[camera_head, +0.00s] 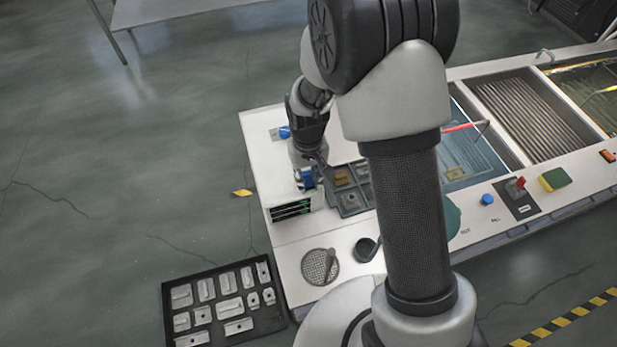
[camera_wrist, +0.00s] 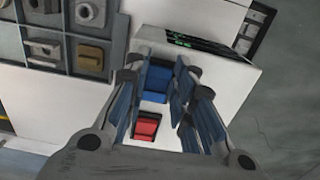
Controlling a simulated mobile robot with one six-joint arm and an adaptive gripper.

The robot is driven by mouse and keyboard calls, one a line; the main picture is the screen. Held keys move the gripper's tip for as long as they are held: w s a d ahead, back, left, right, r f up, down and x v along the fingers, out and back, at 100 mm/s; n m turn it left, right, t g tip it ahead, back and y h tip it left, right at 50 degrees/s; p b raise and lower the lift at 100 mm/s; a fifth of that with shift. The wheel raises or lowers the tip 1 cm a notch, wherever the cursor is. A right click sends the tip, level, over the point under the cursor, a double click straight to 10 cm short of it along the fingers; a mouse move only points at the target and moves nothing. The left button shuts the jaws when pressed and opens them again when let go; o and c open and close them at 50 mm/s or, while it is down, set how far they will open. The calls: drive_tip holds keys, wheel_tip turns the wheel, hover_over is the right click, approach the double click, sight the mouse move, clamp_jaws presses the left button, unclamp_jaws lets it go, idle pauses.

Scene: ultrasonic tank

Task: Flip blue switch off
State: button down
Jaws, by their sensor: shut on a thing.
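The blue switch (camera_wrist: 158,84) sits on the white top of a control box (camera_wrist: 222,72) in the wrist view. A red switch (camera_wrist: 146,127) sits beside it, nearer the gripper's base. My gripper (camera_wrist: 160,76) points down at the box, with its blue-padded fingers on either side of the blue switch. It is shut on the blue switch. In the head view my gripper (camera_head: 306,181) is at the box (camera_head: 292,213) on the left end of the bench. The blue switch cannot be told apart from the blue pads there.
A grey compartment tray (camera_head: 350,199) with small parts stands close beside the box. A round mesh strainer (camera_head: 320,267) lies in front. A black tray (camera_head: 225,300) of metal parts is at lower left. Tanks (camera_head: 530,115) and a red switch (camera_head: 519,183) are to the right.

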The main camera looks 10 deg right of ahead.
sight(304, 172)
drive_tip(key=shift+w+r+g+p, duration=0.2)
drive_tip(key=shift+w+g+p, duration=0.05)
drive_tip(key=shift+g+p, duration=0.55)
drive_tip(key=shift+w+a+g+h+p, duration=0.15)
drive_tip(key=shift+g+h+p, duration=0.2)
drive_tip(key=shift+g, duration=0.25)
drive_tip(key=c, duration=1.4)
unclamp_jaws()
drive_tip(key=shift+o, duration=0.2)
drive_tip(key=v, duration=1.2)
